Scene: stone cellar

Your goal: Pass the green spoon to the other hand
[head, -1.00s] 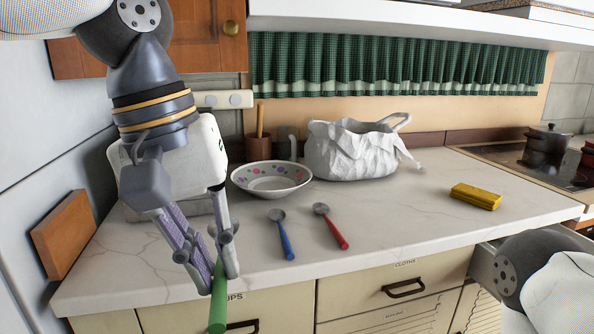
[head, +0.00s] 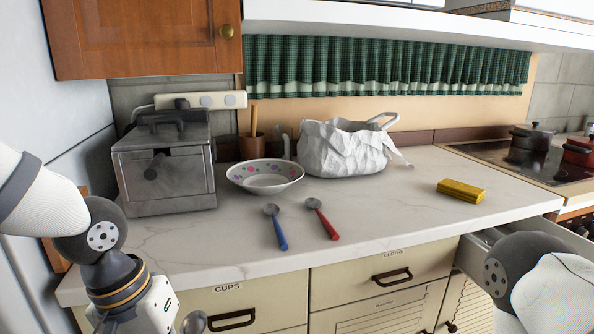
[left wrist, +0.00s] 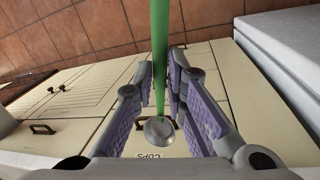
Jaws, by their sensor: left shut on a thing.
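The green spoon (left wrist: 159,50) is held between the purple-padded fingers of my left gripper (left wrist: 161,72) in the left wrist view. Its green handle extends past the fingertips, and its grey metal bowl (left wrist: 158,131) sits back toward the palm. In the head view, the bowl (head: 194,322) just shows at the bottom edge beside my left wrist; the fingers and handle are out of frame. The spoon is in front of the cupboard fronts, off the counter. My right arm shows at the lower right of the head view, but its gripper is out of frame.
On the counter (head: 370,212) lie a blue spoon (head: 279,235) and a red spoon (head: 327,225), near a dotted bowl (head: 265,188), white bag (head: 345,152), metal box (head: 165,170) and yellow sponge (head: 461,191). A drawer (head: 480,250) stands open at right.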

